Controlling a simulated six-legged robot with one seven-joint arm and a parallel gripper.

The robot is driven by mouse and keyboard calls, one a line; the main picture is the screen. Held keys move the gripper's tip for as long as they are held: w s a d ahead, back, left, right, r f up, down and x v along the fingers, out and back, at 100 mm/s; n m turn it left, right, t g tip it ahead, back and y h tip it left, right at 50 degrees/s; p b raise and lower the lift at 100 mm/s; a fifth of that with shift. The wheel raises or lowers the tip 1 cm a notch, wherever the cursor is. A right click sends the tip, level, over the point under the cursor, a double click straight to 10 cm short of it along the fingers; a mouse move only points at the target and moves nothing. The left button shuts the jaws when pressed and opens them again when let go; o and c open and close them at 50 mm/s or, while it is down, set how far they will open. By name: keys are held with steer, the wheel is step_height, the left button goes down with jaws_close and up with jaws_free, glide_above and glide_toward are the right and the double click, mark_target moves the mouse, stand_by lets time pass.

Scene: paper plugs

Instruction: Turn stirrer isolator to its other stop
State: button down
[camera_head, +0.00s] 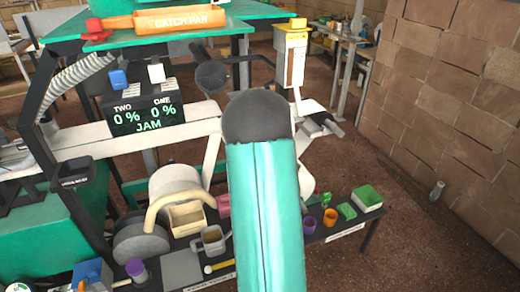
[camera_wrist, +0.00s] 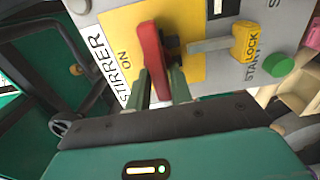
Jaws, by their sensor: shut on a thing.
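The stirrer isolator's red handle (camera_wrist: 153,60) stands out from a yellow plate (camera_wrist: 112,22) in the wrist view. The word ON is printed on the plate just left of the handle, and a STIRRER label (camera_wrist: 110,72) is beside it. The handle runs nearly upright in the picture, leaning slightly. My gripper (camera_wrist: 162,82) is shut on the handle's lower part, with one finger on each side. The far end of the plate and any OFF mark are not visible. In the head view my arm fills the middle, and my gripper is not visible there.
A yellow LOCK tab (camera_wrist: 245,41) on a grey bar and a green START button (camera_wrist: 278,63) are close right of the handle. In the head view, a JAM display (camera_head: 147,110) stands left, a low bench (camera_head: 335,232) with small containers right, and a brick wall (camera_head: 445,100) far right.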

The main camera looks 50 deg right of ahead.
stand_by(0.3)
steer(key=c, duration=1.4)
jaws_free()
steer(key=shift+o, duration=0.2)
steer(key=v, duration=1.4)
steer(key=shift+w, duration=0.1)
